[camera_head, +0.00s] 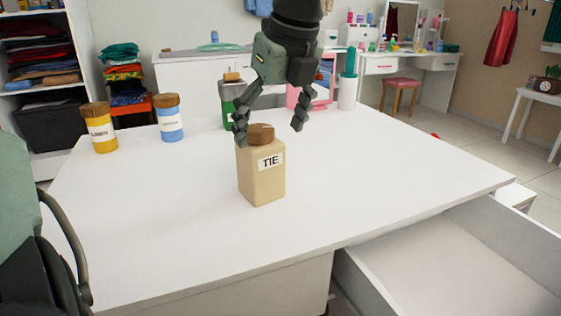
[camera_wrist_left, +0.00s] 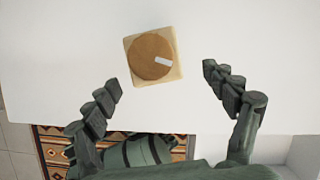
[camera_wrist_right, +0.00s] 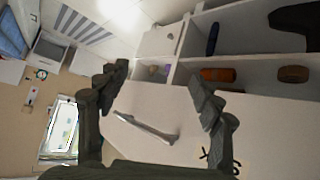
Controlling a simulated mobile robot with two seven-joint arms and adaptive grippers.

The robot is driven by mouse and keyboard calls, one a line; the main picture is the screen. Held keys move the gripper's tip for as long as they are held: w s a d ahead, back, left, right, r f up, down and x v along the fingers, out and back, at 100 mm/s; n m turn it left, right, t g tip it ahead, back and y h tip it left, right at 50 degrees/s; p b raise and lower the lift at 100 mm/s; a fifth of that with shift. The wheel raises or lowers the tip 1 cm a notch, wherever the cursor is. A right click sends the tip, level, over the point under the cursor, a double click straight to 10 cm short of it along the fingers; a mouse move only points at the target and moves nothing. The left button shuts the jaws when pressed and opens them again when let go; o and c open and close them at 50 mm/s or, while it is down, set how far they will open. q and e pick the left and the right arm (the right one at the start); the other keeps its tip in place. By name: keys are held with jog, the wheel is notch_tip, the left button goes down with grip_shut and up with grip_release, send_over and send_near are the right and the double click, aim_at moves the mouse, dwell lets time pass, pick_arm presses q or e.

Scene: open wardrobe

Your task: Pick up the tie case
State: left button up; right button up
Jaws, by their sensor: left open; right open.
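The tie case (camera_head: 262,180) is a beige, square-sided container with a brown round lid and a white "TIE" label. It stands upright on the white table. My left gripper (camera_head: 270,120) is open and points down over the case, its fingers spread on either side of the lid at about lid height. In the left wrist view the case (camera_wrist_left: 153,57) shows from above, just ahead of the open fingers (camera_wrist_left: 162,82), with nothing held. My right gripper (camera_wrist_right: 158,80) is open and empty in its own wrist view; I cannot pick it out in the head view.
A yellow jar (camera_head: 101,132), a blue jar (camera_head: 170,122) and a green container (camera_head: 232,108) stand toward the table's back left. A white cylinder (camera_head: 347,92) and a pink-framed item stand behind the gripper. An open drawer (camera_head: 450,270) is at front right. The tabletop's right side is clear.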

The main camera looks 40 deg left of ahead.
aim_at(260, 158)
pick_arm(q)
jog(key=shift+a+f, duration=0.2)
jog(key=x, duration=0.7)
jog(key=shift+s+a, duration=0.15)
jog(key=shift+s, duration=0.1)
jog(key=c, duration=1.4)
